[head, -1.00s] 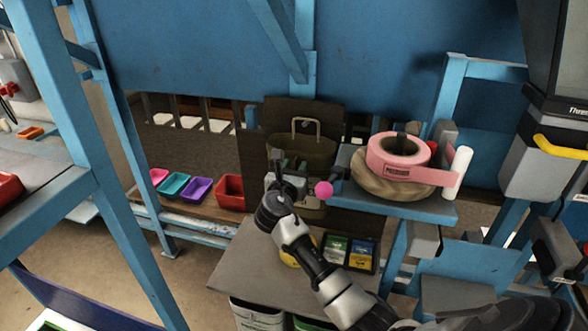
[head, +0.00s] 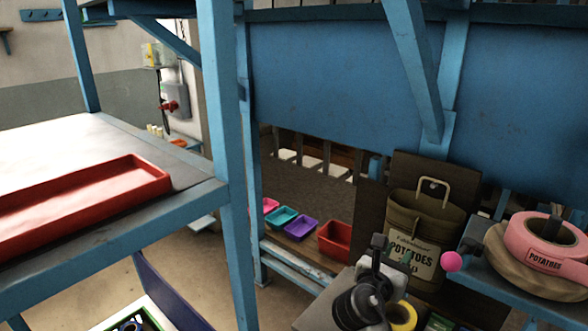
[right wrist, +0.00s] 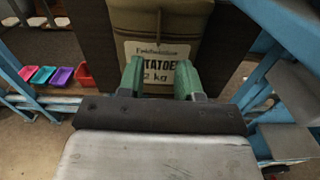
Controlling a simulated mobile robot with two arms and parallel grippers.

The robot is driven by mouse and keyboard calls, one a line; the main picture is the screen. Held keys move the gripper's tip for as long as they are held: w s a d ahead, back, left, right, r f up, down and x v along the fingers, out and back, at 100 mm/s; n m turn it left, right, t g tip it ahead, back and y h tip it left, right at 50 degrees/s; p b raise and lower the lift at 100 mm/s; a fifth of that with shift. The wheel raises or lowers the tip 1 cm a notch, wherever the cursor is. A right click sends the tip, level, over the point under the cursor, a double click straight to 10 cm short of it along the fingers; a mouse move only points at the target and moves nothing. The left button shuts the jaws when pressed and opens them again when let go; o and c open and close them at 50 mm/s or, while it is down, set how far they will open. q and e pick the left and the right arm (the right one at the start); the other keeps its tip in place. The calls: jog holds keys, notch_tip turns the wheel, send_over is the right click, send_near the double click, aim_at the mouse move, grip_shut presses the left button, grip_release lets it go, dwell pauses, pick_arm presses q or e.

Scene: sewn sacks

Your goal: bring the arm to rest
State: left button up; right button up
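My right gripper (head: 388,246) is in front of the lower left of an olive sack (head: 405,213) labelled potatoes, in the head view. In the right wrist view its two green fingers (right wrist: 160,78) stand apart with nothing between them. The sack (right wrist: 158,22) is upright beyond the fingertips, its printed label partly hidden by them. I cannot tell the exact gap between fingers and sack. My left gripper is not in view.
A grey table with a red tray (head: 85,197) and a blue post (head: 226,150) are at the left. Small coloured bins (head: 301,229) line a low shelf.

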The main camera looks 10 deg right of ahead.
jog(key=s+a+f+m+g+y, duration=0.35)
jog(key=s+f+m+y, duration=0.35)
jog(key=s+f+m, duration=0.6)
jog(key=s+a+f+m+g+y, duration=0.25)
jog(key=s+m, duration=0.25)
jog(key=s, duration=0.3)
jog(key=s+a+f+m+g+y, duration=0.2)
jog(key=s+a+m+y, duration=0.15)
jog(key=s+m, duration=0.4)
notch_tip(320, 180, down, 28)
jog(key=s+r+n+g+b, duration=0.1)
jog(key=s+n, duration=0.1)
jog(key=s+d+f+g+b, duration=0.1)
jog(key=s+d+f, duration=0.1)
jog(key=s+f, duration=1.4)
notch_tip(320, 180, down, 2)
jog(key=shift+s+d+f+g, duration=0.1)
jog(key=shift+s+d+g, duration=0.05)
jog(key=shift+d+g, duration=0.2)
